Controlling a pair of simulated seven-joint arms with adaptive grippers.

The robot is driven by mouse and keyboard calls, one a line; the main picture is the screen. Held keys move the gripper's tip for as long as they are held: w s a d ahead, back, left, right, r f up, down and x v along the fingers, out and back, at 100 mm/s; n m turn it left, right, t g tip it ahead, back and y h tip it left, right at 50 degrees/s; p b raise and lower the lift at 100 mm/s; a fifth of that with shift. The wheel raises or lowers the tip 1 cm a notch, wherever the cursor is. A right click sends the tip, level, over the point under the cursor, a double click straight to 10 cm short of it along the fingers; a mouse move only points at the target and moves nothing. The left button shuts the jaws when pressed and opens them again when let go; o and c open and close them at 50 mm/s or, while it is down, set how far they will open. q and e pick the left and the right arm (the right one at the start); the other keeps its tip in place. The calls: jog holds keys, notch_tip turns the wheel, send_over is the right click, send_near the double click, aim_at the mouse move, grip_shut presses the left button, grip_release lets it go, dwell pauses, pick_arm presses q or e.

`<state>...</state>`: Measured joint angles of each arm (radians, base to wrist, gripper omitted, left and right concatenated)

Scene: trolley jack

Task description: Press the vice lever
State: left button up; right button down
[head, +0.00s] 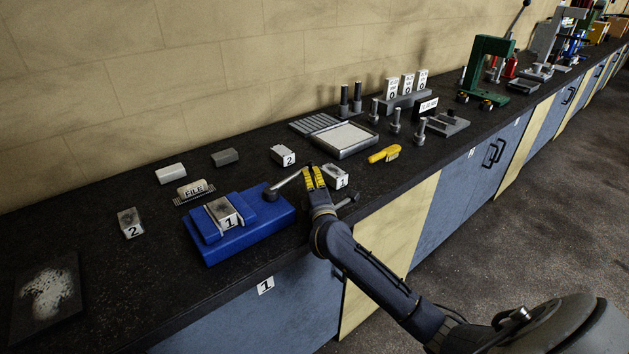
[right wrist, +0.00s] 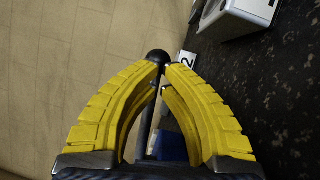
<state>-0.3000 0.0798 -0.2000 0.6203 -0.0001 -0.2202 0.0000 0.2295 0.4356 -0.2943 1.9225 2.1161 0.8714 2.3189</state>
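The blue vice (head: 282,216) sits near the bench's front edge, with a block marked 1 (head: 222,212) between its jaws. Its grey lever (head: 287,181) slants up to the right from a dark pivot. My right gripper (head: 312,168) has its yellow fingers at the lever's upper end. In the right wrist view the fingertips (right wrist: 164,67) come together, and the lever's black ball knob (right wrist: 158,57) shows right at them. The shaft shows in the gap behind the fingers. I cannot tell whether the tips grip or only touch the knob. My left gripper is not in view.
A block marked 1 (head: 336,177) stands close right of my gripper, and one marked 2 (head: 283,156) behind it. Another block marked 2 (head: 130,222) and a FILE block (head: 193,189) lie left. A yellow tool (head: 384,154) and a tray (head: 344,139) lie farther right.

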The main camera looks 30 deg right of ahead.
jog(key=shift+w, duration=0.55)
jog(key=shift+a, duration=0.1)
jog(key=v, duration=1.1)
jog(key=shift+f, duration=0.1)
jog(key=shift+s+a, duration=0.15)
jog(key=shift+s, duration=0.25)
